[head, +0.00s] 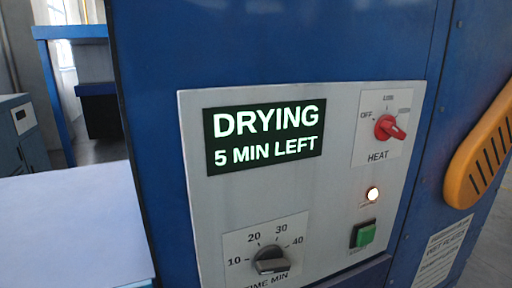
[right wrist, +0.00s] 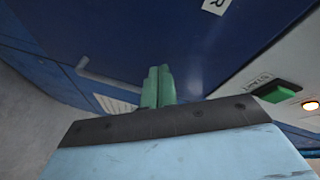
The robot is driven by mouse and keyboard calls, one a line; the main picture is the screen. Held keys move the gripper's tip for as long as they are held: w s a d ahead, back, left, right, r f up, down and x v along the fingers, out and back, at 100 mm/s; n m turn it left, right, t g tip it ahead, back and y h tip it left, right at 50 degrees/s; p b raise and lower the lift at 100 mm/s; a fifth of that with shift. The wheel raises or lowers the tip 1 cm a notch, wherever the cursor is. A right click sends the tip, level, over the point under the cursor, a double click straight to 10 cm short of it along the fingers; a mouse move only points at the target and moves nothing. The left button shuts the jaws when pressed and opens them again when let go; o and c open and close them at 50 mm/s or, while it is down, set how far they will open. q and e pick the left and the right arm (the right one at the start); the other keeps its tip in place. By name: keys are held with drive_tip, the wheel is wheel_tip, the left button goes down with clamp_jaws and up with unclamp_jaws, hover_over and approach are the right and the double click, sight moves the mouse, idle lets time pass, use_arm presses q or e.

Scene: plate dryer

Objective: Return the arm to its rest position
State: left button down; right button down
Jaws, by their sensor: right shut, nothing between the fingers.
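My right gripper (right wrist: 158,76) shows in the right wrist view with its two green fingers shut together and nothing between them. It is in front of a dark blue panel, left of the green button (right wrist: 280,93) and the lit lamp (right wrist: 310,105). The head view shows neither gripper. There the grey control panel (head: 340,150) of the blue dryer (head: 270,45) has a display (head: 265,137) reading DRYING 5 MIN LEFT. The red heat knob (head: 388,127) is turned away from OFF.
The time dial (head: 271,261) is at the panel's bottom left. A pale flat surface (head: 70,225) lies left of the dryer. In the right wrist view a grey bar handle (right wrist: 103,76) is on the blue panel, left of the fingers.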

drive_tip(key=s+f+n+g+y, duration=0.1)
drive_tip(key=s+f+n+g, duration=0.3)
drive_tip(key=s+f, duration=0.55)
drive_tip(key=s+f+n+g, duration=0.4)
drive_tip(key=s+f, duration=0.2)
drive_tip(key=f, duration=0.7)
drive_tip(key=s+d+f+n+g, duration=0.1)
drive_tip(key=s+f+n+g, duration=0.1)
drive_tip(key=s, duration=0.6)
drive_tip(key=s+d+f+n+g, duration=0.1)
drive_tip(key=s+f+n+g, duration=0.1)
drive_tip(key=s, duration=0.6)
drive_tip(key=s+d+f+n+g+h, duration=0.1)
drive_tip(key=s+f+n+g, duration=0.2)
drive_tip(key=s+f, duration=0.3)
drive_tip(key=s, duration=0.2)
drive_tip(key=shift+s+d, duration=0.15)
drive_tip(key=shift+s, duration=0.2)
